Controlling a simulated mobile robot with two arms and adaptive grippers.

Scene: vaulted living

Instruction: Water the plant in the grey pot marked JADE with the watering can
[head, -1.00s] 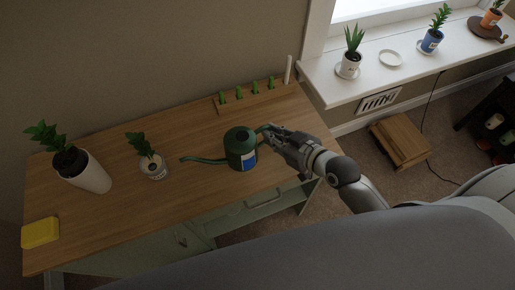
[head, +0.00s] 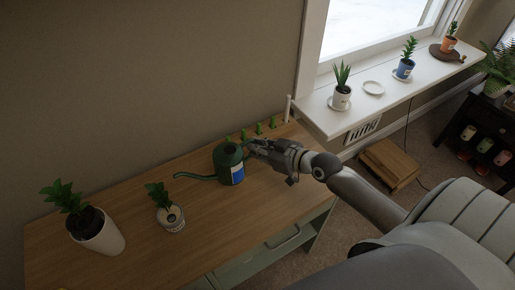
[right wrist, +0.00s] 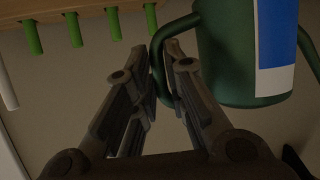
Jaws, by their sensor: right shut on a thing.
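The green watering can (head: 229,163), with a blue and white label, is at the desk's middle, its spout pointing left. My right gripper (head: 256,148) is shut on its handle from the right. In the right wrist view, which is upside down, the can (right wrist: 238,60) is beside my fingers (right wrist: 177,60), with the handle between them. I cannot tell whether its base touches the desk. A small pale grey pot (head: 171,220) with a leafy plant (head: 158,194) stands left of the spout; its label is too small to read. My left gripper is not in view.
A taller white pot (head: 100,236) with a plant stands at the desk's (head: 225,222) left. Green pegs (head: 260,128) stand at the back. The white windowsill (head: 330,117) holds potted plants and an empty saucer (head: 373,87). The desk front is clear.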

